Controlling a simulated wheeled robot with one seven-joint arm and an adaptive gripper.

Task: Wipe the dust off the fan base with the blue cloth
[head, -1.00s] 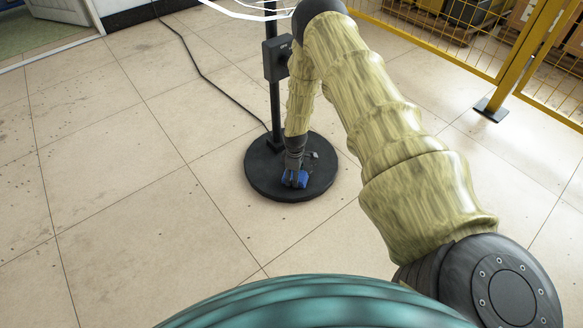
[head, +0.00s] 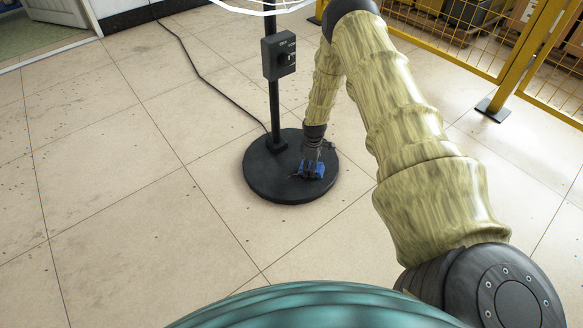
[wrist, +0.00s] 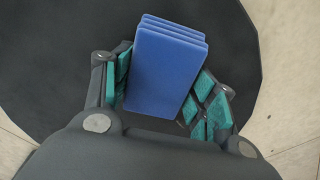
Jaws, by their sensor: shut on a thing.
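The fan base (head: 265,182) is a round black disc on the floor, with the fan's black pole (head: 274,115) rising from its back part. My gripper (head: 312,170) is over the right side of the disc, pointing down. It is shut on the folded blue cloth (head: 314,169). In the wrist view the cloth (wrist: 168,70) sits between the teal finger pads, with the dark base (wrist: 60,60) behind it. I cannot tell whether the cloth touches the base. No dust can be made out on the base.
A black control box (head: 279,55) is on the pole, close to my arm, and a white fan guard shows at the top edge. A black cable (head: 200,72) runs back along the floor. A yellow fence (head: 505,75) stands at right. The tiled floor at left is clear.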

